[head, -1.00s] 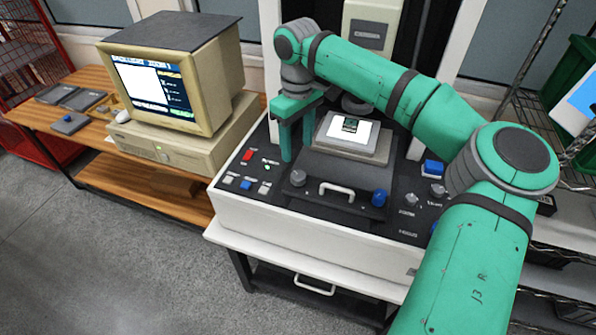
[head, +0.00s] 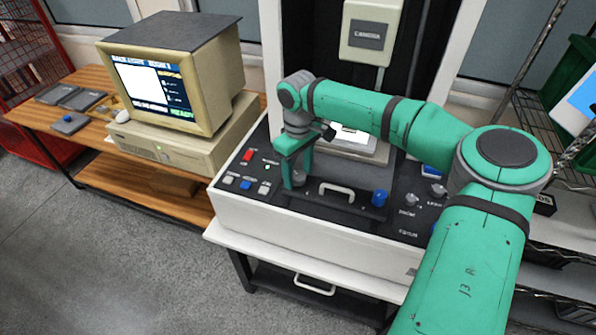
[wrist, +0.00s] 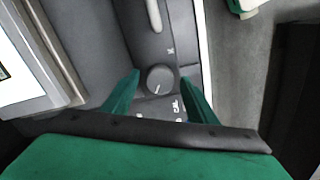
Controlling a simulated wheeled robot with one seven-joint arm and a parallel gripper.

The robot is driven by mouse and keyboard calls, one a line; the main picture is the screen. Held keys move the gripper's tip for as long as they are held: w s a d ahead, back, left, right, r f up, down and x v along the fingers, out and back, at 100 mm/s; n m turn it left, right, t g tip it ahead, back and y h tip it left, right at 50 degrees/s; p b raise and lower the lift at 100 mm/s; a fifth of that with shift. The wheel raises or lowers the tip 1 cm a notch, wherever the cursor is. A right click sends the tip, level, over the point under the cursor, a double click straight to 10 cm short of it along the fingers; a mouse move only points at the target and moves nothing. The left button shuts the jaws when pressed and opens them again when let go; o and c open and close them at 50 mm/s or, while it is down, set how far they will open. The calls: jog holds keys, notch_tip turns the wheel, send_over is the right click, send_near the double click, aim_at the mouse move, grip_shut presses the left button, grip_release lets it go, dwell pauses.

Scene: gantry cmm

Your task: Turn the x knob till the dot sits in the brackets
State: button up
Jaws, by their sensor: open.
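A round grey knob (wrist: 160,79) with a white pointer line sits on the dark panel; a mark like an X is printed near it. In the head view the knob (head: 298,179) is at the left of the white handle, partly hidden. My gripper (wrist: 161,77) is open, its green fingers on either side of the knob, with gaps visible between fingers and knob. In the head view my gripper (head: 296,172) points down over the panel's left part. The monitor screen (head: 152,85) shows a white area and green text at lower right; a dot or brackets cannot be made out.
A white handle (head: 337,190) and a blue knob (head: 379,197) are to the right of the grey knob. The lit stage (head: 352,140) stands behind, partly covered by my arm. Buttons, one of them red (head: 248,155), lie to the left. A camera box (head: 369,33) is above.

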jog(key=shift+c, duration=0.4)
jog(key=c, duration=1)
jog(key=shift+f+m, duration=0.1)
jog(key=shift+m, duration=0.9)
jog(key=m, duration=0.9)
jog(key=shift+m, duration=0.3)
